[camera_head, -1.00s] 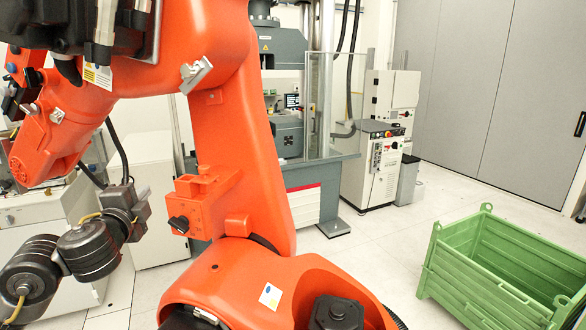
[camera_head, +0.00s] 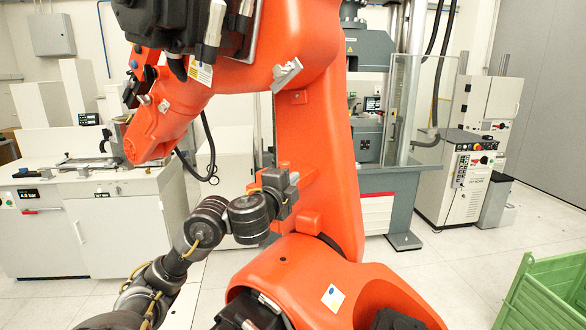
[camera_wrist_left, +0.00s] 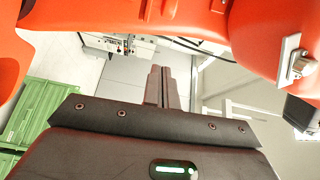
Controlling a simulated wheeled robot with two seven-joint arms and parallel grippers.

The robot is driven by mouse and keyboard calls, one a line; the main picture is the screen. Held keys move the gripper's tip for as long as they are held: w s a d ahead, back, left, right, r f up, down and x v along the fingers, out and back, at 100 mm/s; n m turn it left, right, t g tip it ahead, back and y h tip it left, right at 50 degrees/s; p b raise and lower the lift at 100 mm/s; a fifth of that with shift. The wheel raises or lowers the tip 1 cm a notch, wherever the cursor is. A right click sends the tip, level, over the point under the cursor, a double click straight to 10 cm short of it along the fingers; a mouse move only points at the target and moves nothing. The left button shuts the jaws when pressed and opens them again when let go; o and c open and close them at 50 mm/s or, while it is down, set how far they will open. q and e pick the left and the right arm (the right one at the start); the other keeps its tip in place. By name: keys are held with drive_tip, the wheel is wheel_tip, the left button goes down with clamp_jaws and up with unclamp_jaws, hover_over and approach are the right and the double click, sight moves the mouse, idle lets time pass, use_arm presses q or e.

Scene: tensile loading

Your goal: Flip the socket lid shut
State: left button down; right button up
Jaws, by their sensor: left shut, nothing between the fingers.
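My left gripper (camera_head: 285,190) is shut and empty, in front of the lower column of a large orange robot arm (camera_head: 332,150). I cannot tell whether it touches the orange arm. The left wrist view shows its two fingers (camera_wrist_left: 160,86) closed together, with nothing between them. I cannot make out the socket lid in either view; my gripper and wrist cover part of the orange column. My right gripper is not in view.
The orange arm's upper link and black tooling (camera_head: 180,30) hang over my left arm. A white workbench (camera_head: 110,225) stands at the left, a grey testing machine (camera_head: 375,140) behind. A green crate (camera_head: 550,290) is at the lower right.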

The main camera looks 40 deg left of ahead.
use_arm(q)
drive_tip(key=b+x, duration=0.4)
drive_tip(key=x, duration=0.6)
drive_tip(key=s+a+p, duration=0.2)
drive_tip(key=a, duration=0.1)
drive_tip(key=shift+s+f, duration=0.15)
drive_tip(key=shift+s, duration=0.1)
